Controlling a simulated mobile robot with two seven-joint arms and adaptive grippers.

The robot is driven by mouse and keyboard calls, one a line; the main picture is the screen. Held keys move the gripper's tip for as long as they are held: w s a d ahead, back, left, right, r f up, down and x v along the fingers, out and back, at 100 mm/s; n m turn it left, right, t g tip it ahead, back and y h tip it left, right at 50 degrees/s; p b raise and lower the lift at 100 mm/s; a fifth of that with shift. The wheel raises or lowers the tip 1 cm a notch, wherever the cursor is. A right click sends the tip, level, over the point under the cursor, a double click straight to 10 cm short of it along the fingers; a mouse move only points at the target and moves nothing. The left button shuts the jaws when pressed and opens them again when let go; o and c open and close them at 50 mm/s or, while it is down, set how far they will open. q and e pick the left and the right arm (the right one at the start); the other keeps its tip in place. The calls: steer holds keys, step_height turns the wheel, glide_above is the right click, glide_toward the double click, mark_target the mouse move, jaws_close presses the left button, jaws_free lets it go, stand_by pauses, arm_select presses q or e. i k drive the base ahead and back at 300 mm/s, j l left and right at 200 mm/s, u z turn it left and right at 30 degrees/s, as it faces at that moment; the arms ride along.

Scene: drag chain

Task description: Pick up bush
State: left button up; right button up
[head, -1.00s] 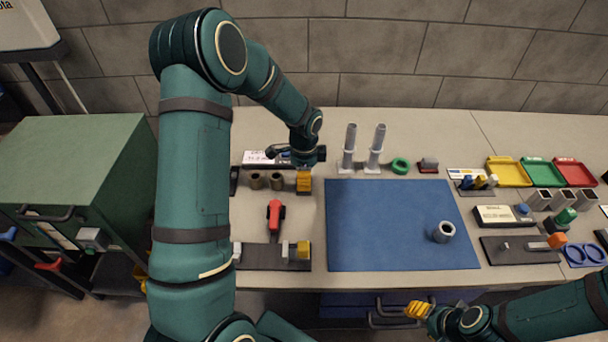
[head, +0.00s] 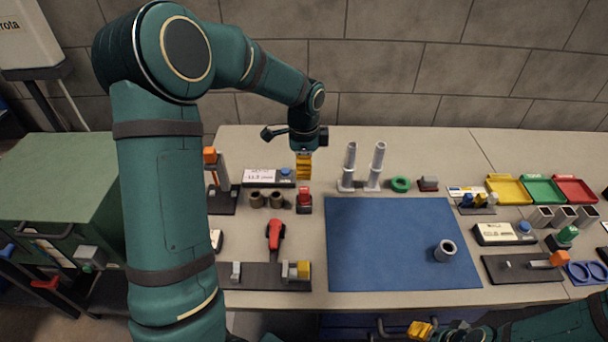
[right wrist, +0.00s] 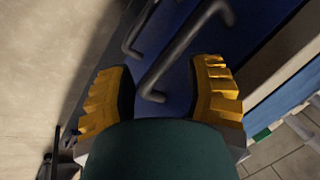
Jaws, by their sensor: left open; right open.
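Two short brown hollow bushes (head: 257,199) (head: 276,199) stand side by side on the left part of the bench. A larger grey hollow cylinder (head: 445,250) sits on the right part of the blue mat (head: 370,235). My left gripper (head: 304,177) points down with yellow fingers, behind and to the right of the brown bushes; nothing shows held in it. My right gripper (head: 420,330) is low, in front of the bench's front edge. In the right wrist view its yellow fingers (right wrist: 160,95) are apart and empty, near dark drawer handles.
A small red-topped block (head: 304,202) stands just below my left gripper. A red-handled tool (head: 275,235) lies in front of it. Most of the mat is clear.

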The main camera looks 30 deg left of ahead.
mark_target(446, 250)
steer(key=k, duration=1)
